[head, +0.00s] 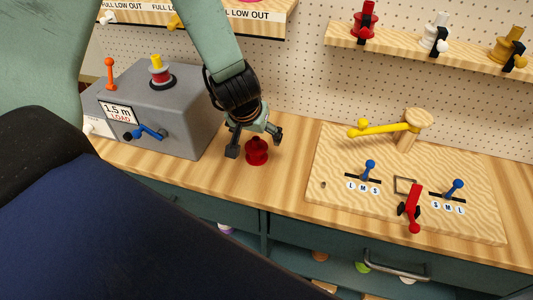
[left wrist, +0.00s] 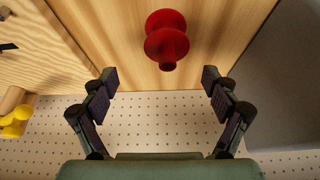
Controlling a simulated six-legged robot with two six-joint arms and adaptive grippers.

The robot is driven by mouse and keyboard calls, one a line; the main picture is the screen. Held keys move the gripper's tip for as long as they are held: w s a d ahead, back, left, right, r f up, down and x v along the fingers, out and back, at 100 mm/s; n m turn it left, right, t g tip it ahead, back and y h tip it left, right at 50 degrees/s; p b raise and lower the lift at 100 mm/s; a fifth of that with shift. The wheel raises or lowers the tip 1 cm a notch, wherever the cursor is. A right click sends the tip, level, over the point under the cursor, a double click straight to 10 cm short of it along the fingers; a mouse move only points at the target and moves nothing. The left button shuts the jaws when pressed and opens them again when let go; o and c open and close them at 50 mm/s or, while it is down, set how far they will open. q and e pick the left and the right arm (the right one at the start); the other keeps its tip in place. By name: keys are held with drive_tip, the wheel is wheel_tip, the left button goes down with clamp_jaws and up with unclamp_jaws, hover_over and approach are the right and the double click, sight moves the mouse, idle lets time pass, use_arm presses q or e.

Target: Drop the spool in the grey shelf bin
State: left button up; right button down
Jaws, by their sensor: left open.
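A red spool (head: 257,151) stands on the wooden worktop, between the grey machine and the pale board. My left gripper (head: 254,138) is open just above and behind it, pointing down, and its fingers are apart. In the left wrist view the red spool (left wrist: 167,40) lies ahead of the open fingers (left wrist: 160,82), not between them, and nothing is held. I cannot make out a grey shelf bin in either view. My right gripper is not in view.
A board (head: 330,160) with a yellow arm, blue levers and a red clamp lies right. A wall shelf (head: 450,57) holds several spools. Open cabinet shelves show below the worktop.

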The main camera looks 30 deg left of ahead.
sight(257, 143)
use_arm(q)
drive_tip(key=shift+s, duration=0.25)
drive_tip(key=shift+s+f+n, duration=0.15)
drive_tip(key=shift+s+n, duration=0.05)
drive_tip(key=shift+n, duration=0.1)
drive_tip(key=shift+w+a+f, duration=0.1)
drive_tip(key=shift+a+f, duration=0.05)
drive_tip(key=f+b, duration=0.1)
drive_tip(key=w+f, duration=0.1)
drive_tip(key=f, duration=0.1)
drive_tip(key=shift+w+a+g+b, duration=0.15)
drive_tip(key=shift+w+g+b, duration=0.05)
drive_tip(key=shift+g+b, duration=0.15)
drive_tip(key=x, duration=0.1)
drive_tip(key=b+x, duration=0.2)
drive_tip(key=x, duration=0.1)
drive_tip(key=shift+s+a+f, duration=0.2)
drive_tip(key=shift+s+a, duration=0.1)
drive_tip(key=shift+w+f, duration=0.15)
drive_tip(key=shift+w, duration=0.15)
drive_tip(key=shift+d, duration=0.1)
drive_tip(key=shift+c, duration=0.7)
drive_tip(key=shift+s, duration=0.2)
drive_tip(key=c, duration=0.3)
drive_tip(key=shift+w, duration=0.1)
drive_tip(key=c, duration=0.9)
drive_tip(key=shift+c, duration=0.2)
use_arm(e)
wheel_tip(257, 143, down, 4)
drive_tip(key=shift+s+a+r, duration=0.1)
